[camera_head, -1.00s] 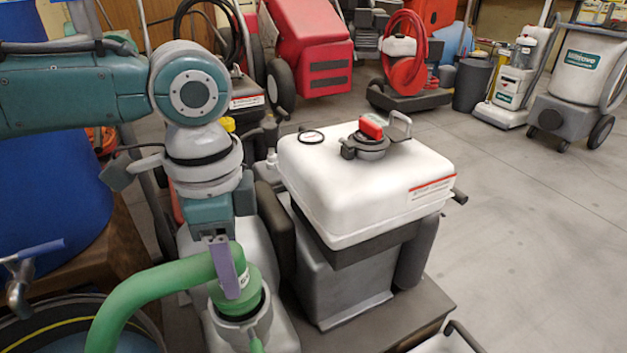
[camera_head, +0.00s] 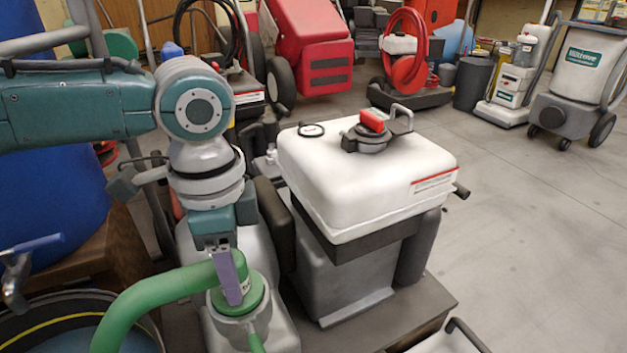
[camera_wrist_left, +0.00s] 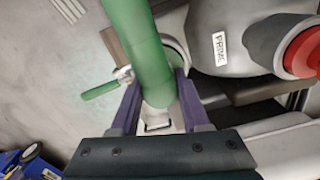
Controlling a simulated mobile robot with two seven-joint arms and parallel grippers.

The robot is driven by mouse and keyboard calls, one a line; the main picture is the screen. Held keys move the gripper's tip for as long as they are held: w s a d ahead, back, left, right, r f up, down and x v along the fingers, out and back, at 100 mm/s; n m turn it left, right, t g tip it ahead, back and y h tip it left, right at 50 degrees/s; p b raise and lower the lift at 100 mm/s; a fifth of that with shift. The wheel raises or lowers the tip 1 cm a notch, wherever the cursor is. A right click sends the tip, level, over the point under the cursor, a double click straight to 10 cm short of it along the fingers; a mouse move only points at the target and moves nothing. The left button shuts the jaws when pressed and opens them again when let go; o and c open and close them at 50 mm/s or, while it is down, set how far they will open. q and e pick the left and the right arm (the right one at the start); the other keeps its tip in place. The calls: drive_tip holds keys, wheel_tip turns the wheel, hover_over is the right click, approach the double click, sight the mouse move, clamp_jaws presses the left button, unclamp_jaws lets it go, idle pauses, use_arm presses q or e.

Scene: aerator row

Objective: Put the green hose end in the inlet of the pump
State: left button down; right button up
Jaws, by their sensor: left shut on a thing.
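The green hose end (camera_head: 255,288) is held from above by my left gripper (camera_head: 232,290), whose purple fingers are shut on it. It sits down in the round grey inlet (camera_head: 262,322) of the pump (camera_head: 275,335), with its green collar close to the rim. How deep it sits is hidden. In the left wrist view the green hose (camera_wrist_left: 140,45) runs between the two purple fingers of my left gripper (camera_wrist_left: 158,103). A grey body with a PRIME label (camera_wrist_left: 219,48) stands beside it. My right gripper is not in view.
A white tank (camera_head: 365,180) with a red-topped cap stands right of the pump. A small green lever (camera_wrist_left: 100,90) is beside the hose. An open drum (camera_head: 60,335) and a blue barrel (camera_head: 40,190) stand at left.

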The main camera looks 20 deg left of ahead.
use_arm(q)
drive_tip(key=shift+f, duration=0.15)
drive_tip(key=shift+c, duration=1.5)
unclamp_jaws()
